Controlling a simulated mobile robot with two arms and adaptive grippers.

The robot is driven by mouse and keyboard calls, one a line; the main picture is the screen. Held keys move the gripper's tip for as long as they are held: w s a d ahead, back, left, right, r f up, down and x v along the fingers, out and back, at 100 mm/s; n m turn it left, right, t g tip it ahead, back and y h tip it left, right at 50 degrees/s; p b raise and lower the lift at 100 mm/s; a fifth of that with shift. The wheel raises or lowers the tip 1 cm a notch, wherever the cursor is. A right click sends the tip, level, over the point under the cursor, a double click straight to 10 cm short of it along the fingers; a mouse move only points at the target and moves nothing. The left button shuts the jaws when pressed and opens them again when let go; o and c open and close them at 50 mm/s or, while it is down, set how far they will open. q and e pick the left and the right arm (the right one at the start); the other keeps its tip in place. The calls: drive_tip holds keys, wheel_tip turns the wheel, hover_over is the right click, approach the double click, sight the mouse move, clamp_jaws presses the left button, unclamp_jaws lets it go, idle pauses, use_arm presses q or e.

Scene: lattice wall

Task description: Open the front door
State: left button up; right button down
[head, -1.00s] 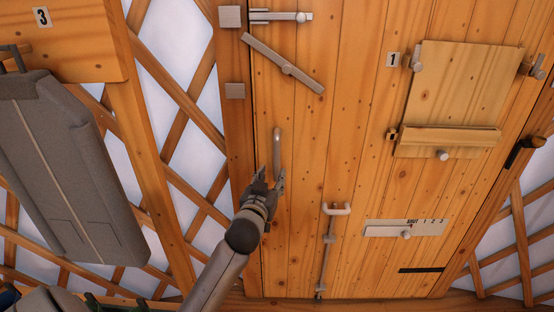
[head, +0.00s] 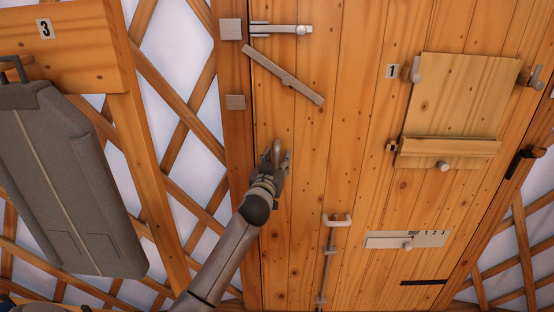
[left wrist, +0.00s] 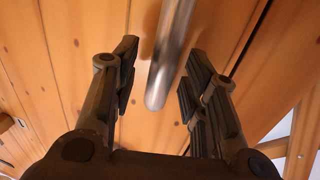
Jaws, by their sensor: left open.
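The front door (head: 330,150) is a wall of orange planks and looks closed. Its vertical metal handle (head: 277,146) is near the door's left edge, mostly covered by my left gripper (head: 274,158). In the left wrist view the handle (left wrist: 172,55) is a metal bar between the two open fingers of the left gripper (left wrist: 158,88), with a gap on both sides. At the top left a metal bolt (head: 280,29) lies across the door. A swivel bar (head: 284,75) sits tilted below it. A vertical rod bolt (head: 326,260) stands low on the door. The right gripper is not visible.
A wooden hatch panel (head: 462,95) and a slider plate labelled SHOT (head: 385,240) are on the door's right. A dark latch (head: 530,154) is at the right frame. A grey padded case (head: 65,175) hangs at left by the lattice wall (head: 175,60).

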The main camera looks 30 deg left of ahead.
use_arm(q)
drive_tip(key=shift+w+a, duration=0.2)
drive_tip(key=shift+w, duration=0.25)
drive_tip(key=shift+c, duration=0.5)
clamp_jaws()
